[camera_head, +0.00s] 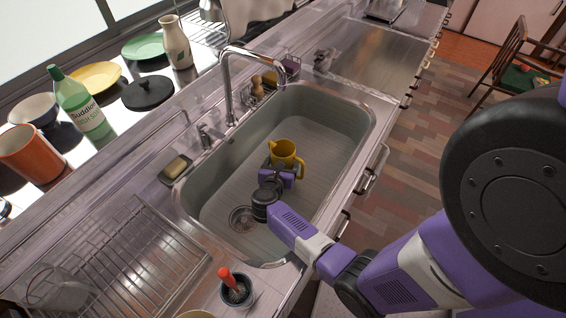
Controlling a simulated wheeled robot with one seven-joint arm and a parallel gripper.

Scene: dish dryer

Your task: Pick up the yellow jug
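The yellow jug (286,156) stands upright in the grey sink (233,157), with its handle towards the right. My gripper (277,166) is down in the sink at the near side of the jug. My arm's purple and black wrist hides part of the gripper and the jug's lower part. The fingers are too small and too covered to show whether they are open or shut, or whether they touch the jug.
The tall metal faucet (228,85) arches over the sink's left rim. A wire dish rack (112,255) and a cup with a red-handled brush (236,288) are near the front. Soap (176,166) lies left of the sink. The sink floor around the jug is clear.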

